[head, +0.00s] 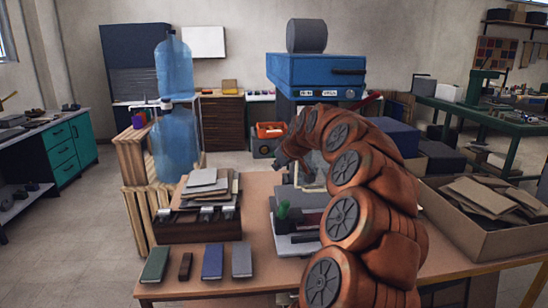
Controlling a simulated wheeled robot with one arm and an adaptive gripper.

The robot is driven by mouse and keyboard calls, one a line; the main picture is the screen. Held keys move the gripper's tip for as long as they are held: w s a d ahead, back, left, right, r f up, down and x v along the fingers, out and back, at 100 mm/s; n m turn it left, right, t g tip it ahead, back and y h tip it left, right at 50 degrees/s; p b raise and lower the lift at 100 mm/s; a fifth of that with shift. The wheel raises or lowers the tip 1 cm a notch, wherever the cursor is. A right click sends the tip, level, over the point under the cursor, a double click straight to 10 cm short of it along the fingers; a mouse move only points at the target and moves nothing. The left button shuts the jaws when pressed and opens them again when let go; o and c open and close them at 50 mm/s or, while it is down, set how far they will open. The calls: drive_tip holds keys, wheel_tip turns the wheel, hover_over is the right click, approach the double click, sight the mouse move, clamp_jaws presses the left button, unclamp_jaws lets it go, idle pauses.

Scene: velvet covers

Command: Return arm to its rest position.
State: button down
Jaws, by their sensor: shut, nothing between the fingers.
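My orange-brown arm (346,218) rises from the bottom of the head view, right of centre, and curls over toward the left. My gripper (281,158) is at the far end of it, small and dark, above the back of the workbench (262,190). It is shut and holds nothing. Its fingertips are hard to make out, and the arm hides part of the bench behind it.
Along the bench's front edge lie a green cover (155,264), a narrow brown piece (185,266), a blue cover (212,262) and a grey-blue cover (242,261). A cardboard box (480,240) stands right of my arm. Water bottles (175,68) stand behind left.

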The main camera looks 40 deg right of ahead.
idle(0.4)
drive_tip(key=s+a+f+n+g+y+p, duration=0.1)
drive_tip(key=s+a+f+g+y, duration=0.15)
drive_tip(key=a, duration=1.35)
drive_tip(key=s+a+f+n+g+y+p, duration=0.15)
drive_tip(key=s+a, duration=0.25)
drive_tip(key=a, duration=1.2)
drive_tip(key=s+a+f+m+g, duration=0.1)
drive_tip(key=s+a+f+g, duration=0.2)
drive_tip(key=s, duration=1.2)
drive_tip(key=s+a+f+m+g+h, duration=0.1)
drive_tip(key=s+a+f+g, duration=0.2)
drive_tip(key=s, duration=1.2)
drive_tip(key=a+f, duration=0.3)
drive_tip(key=a, duration=0.2)
drive_tip(key=shift+s+g, duration=0.2)
drive_tip(key=shift+g, duration=0.1)
drive_tip(key=shift+d+m, duration=0.1)
drive_tip(key=shift+m, duration=0.25)
